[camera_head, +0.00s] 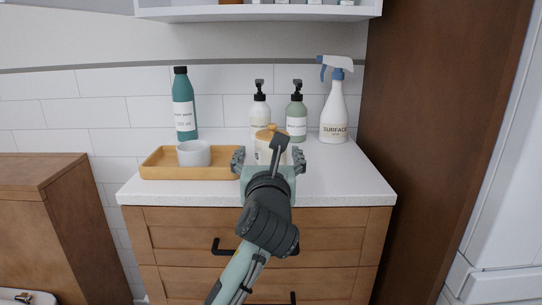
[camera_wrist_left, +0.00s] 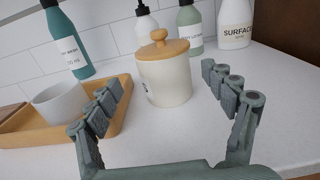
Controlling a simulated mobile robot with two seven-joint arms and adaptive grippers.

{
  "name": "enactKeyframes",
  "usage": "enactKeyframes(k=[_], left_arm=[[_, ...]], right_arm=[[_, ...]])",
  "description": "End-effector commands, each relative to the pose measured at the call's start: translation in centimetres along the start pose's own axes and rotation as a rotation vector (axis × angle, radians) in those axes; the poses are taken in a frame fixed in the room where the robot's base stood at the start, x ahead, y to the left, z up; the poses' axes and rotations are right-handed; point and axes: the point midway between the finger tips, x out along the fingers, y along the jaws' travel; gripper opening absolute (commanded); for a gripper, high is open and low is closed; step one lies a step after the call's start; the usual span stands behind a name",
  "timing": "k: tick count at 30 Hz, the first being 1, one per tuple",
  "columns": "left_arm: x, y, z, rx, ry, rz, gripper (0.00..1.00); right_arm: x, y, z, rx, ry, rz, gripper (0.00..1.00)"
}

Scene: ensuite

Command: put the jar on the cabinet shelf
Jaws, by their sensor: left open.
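The jar (camera_wrist_left: 166,82) is cream with a wooden lid and round knob, and stands upright on the white counter. In the head view the jar (camera_head: 263,150) is partly hidden behind my left gripper (camera_head: 268,160). In the left wrist view my left gripper (camera_wrist_left: 165,95) is open, its fingers apart to either side and on the near side of the jar, with nothing held. The cabinet shelf (camera_head: 258,11) is white and hangs on the wall above the counter; only its lower part shows, with the bottoms of several items on it. My right gripper is not in view.
A wooden tray (camera_head: 160,171) with a white cup (camera_head: 194,153) is left of the jar. A teal bottle (camera_head: 184,106), two pump bottles (camera_head: 260,113) (camera_head: 297,117) and a spray bottle (camera_head: 334,112) stand behind. A tall brown panel (camera_head: 435,120) bounds the right. Counter right of the jar is clear.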

Motion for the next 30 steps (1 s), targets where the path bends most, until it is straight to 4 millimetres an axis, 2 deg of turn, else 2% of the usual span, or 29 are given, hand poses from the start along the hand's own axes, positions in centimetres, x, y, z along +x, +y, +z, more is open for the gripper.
enactKeyframes(k=[4,11,20,30], left_arm=[[1.8,-0.3,0.2,-0.002,0.000,0.001,0.83],[5.1,-0.5,0.2,-0.001,0.002,0.001,0.83],[5.6,-0.5,0.2,-0.001,0.000,0.000,0.83],[5.6,-0.5,0.2,-0.001,0.001,0.000,0.42]], right_arm=[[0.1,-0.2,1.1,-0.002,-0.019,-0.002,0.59],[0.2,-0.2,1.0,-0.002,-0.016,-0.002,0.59],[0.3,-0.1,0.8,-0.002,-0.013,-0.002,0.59],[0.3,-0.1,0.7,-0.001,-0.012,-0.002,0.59]])
